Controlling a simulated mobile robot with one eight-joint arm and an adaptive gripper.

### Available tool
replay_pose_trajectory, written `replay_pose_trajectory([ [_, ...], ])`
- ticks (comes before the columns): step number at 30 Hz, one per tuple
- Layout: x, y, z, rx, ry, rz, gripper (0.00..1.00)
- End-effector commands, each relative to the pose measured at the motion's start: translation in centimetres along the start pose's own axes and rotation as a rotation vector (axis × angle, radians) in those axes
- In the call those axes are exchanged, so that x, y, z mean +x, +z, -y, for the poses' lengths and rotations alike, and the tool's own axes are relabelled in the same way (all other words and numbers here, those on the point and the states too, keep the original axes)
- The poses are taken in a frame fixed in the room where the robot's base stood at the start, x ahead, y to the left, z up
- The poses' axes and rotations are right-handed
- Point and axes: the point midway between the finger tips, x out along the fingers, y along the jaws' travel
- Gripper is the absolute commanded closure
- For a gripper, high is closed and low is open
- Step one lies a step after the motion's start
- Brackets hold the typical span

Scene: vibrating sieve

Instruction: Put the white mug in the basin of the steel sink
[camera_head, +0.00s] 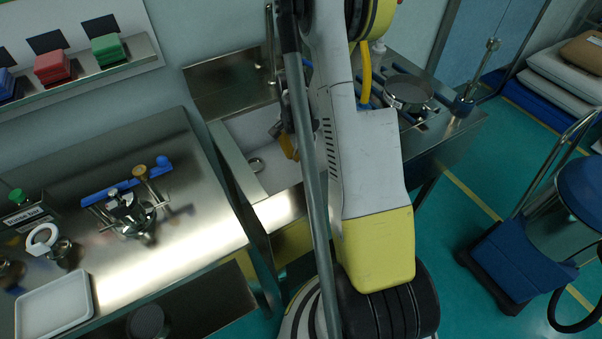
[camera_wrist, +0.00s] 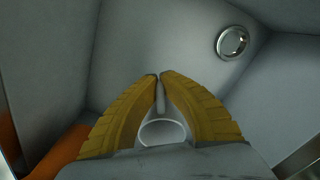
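My gripper (camera_wrist: 160,77) is inside the basin of the steel sink, with its yellow fingers nearly together. A pale strip shows between the fingertips, and the round rim of the white mug (camera_wrist: 163,122) shows between the fingers. The fingers appear shut on a thin part of the mug; the rest is hidden behind them and the grey part below. In the head view, my arm covers much of the sink (camera_head: 232,165), and a bit of my yellow gripper (camera_head: 289,147) shows over the basin. The mug cannot be made out there. The round drain (camera_wrist: 232,42) is on the basin floor.
Left of the sink, a steel table (camera_head: 190,225) holds a clamp-like device (camera_head: 130,212), a white ring-shaped item (camera_head: 42,237) and a white tray (camera_head: 54,305). A round sieve pan (camera_head: 408,92) stands right of the sink. Basin walls rise close around my gripper.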

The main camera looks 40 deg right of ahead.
Motion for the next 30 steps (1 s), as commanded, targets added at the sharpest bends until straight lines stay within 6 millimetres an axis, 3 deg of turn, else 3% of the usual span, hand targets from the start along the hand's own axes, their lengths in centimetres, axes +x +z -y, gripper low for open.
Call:
replay_pose_trajectory([
  [4,3.5,0.0,0.1,-0.003,0.000,0.000,1.00],
  [15,8.2,0.1,0.1,-0.005,0.000,0.000,1.00],
  [25,8.5,0.1,0.1,-0.006,0.000,0.000,1.00],
  [27,8.4,0.1,0.1,-0.006,0.000,0.000,0.79],
  [28,8.4,0.1,0.1,-0.006,0.000,0.000,0.73],
  [30,8.4,0.1,0.1,-0.006,0.000,0.000,0.73],
])
